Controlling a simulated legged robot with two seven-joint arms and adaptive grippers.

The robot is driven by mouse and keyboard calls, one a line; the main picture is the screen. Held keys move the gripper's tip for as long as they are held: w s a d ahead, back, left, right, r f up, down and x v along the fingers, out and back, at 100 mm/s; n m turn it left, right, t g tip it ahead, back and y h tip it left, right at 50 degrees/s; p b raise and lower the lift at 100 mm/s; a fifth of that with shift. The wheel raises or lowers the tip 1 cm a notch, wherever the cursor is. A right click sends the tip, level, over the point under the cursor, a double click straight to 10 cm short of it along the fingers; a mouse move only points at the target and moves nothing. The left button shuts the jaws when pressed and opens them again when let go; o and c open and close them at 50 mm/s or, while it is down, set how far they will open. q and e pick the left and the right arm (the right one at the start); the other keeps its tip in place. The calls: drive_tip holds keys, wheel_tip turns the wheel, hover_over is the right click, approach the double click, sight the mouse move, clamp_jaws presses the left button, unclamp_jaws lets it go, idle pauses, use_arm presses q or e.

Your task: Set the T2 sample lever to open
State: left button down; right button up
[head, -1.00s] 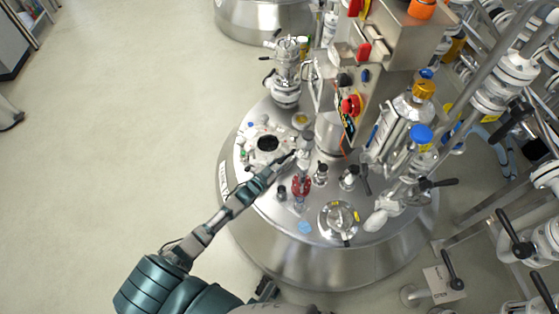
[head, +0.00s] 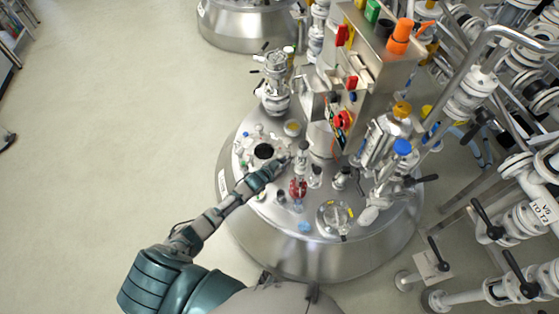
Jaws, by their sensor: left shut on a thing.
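My left arm reaches in from the lower left over the steel tank lid (head: 262,208). My left gripper (head: 283,164) is shut at the side of a slim upright sample fitting (head: 302,158), on what looks like its small lever. The gripper covers the lever, so its exact angle is hidden. A red part (head: 298,188) sits just below the fitting in the picture. I cannot read a T2 label here. My right gripper is out of view.
A round sight glass (head: 335,217) and a glass-and-steel assembly (head: 385,145) stand to the right. A control box (head: 365,70) rises behind. Pipes with black-handled valves (head: 487,222) crowd the right; the left floor is open.

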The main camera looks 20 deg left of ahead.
sight(291, 158)
use_arm(q)
drive_tip(key=shift+w+r+g+p, duration=0.5)
drive_tip(key=shift+r+p, duration=0.2)
drive_tip(key=shift+r, duration=0.05)
drive_tip(key=shift+w+r+p, duration=0.1)
drive_tip(key=shift+w+p, duration=0.1)
drive_tip(key=shift+p, duration=0.15)
drive_tip(key=shift+w+d+r+g+y+p, duration=0.1)
drive_tip(key=shift+w+r+g+y+p, duration=0.15)
drive_tip(key=shift+g, duration=0.2)
drive_tip(key=shift+w+r+g+y+p, duration=0.15)
drive_tip(key=shift+w+g+p, duration=0.1)
drive_tip(key=shift+g+p, duration=0.15)
drive_tip(key=shift+w+g, duration=0.35)
drive_tip(key=shift+g, duration=0.2)
drive_tip(key=shift+w+d+g+b, duration=0.25)
drive_tip(key=shift+w+g, duration=0.25)
drive_tip(key=shift+g, duration=0.3)
drive_tip(key=shift+w+d+g+y+b, duration=0.1)
drive_tip(key=shift+w+g+y+b, duration=0.2)
drive_tip(key=shift+w+g+b, duration=0.75)
drive_tip(key=shift+s+g+b, duration=0.1)
drive_tip(key=shift+g+b, duration=0.25)
drive_tip(key=shift+g, duration=0.1)
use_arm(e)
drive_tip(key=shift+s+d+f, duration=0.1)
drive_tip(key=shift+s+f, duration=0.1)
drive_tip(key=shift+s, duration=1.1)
